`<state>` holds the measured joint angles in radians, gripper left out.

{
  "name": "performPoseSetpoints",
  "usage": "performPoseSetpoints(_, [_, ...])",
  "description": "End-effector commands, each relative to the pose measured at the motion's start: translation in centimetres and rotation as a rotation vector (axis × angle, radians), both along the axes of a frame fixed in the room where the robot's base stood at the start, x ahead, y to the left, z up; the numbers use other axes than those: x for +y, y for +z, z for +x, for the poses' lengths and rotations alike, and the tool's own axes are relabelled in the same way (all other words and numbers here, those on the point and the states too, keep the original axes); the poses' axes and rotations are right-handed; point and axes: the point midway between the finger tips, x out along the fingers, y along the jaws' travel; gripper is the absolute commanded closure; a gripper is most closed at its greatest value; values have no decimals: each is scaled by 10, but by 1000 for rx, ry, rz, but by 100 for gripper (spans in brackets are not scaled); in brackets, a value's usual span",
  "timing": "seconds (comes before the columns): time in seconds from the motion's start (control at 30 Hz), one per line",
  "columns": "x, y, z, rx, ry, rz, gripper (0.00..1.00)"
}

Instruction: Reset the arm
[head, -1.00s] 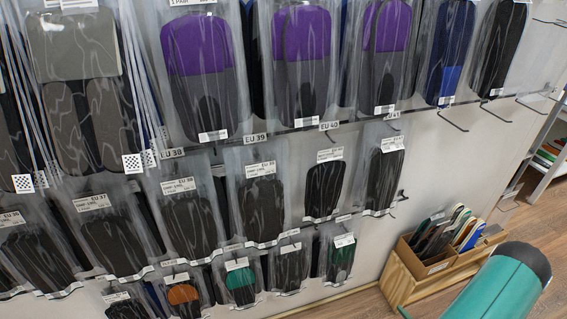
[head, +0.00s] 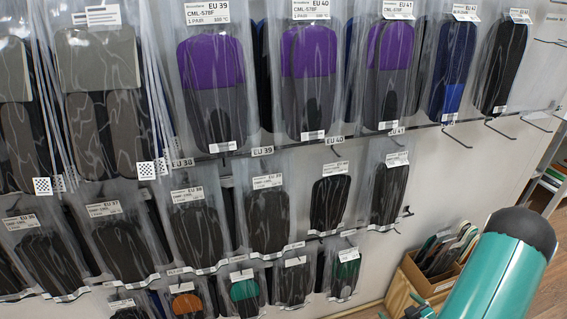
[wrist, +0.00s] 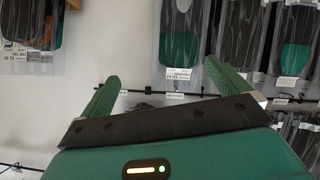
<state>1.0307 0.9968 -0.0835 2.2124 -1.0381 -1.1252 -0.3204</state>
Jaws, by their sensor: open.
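My gripper (wrist: 158,90) shows in the wrist view with its two green fingers spread wide apart. It is open and nothing is between the fingers. Beyond it hang bagged insoles with dark and green parts (wrist: 180,45), and I cannot tell how far off they are. In the head view my green arm with a dark rounded end is at the lower right. A small dark part shows at the bottom edge beside it, and I cannot tell whether it is my gripper.
A wall rack holds rows of bagged insoles, with purple and grey ones (head: 210,90) on top. Empty hooks (head: 455,135) stick out at the right. A wooden box of insoles (head: 408,280) stands on the floor, partly behind my arm.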

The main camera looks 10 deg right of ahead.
Motion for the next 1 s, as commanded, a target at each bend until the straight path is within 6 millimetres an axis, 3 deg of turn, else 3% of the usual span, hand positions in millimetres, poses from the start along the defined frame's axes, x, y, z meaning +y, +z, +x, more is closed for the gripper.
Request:
performPoseSetpoints(0.1, [-10,37,30,71,-5,-72,0])
performPoseSetpoints(0.23, [-13,78,56,147,-37,-132,0])
performPoseSetpoints(0.47, [3,159,91,240,-116,-200,0])
performPoseSetpoints(0.73, [55,253,106,304,-218,-200,0])
performPoseSetpoints(1.0, [134,333,87,348,-286,-113,0])
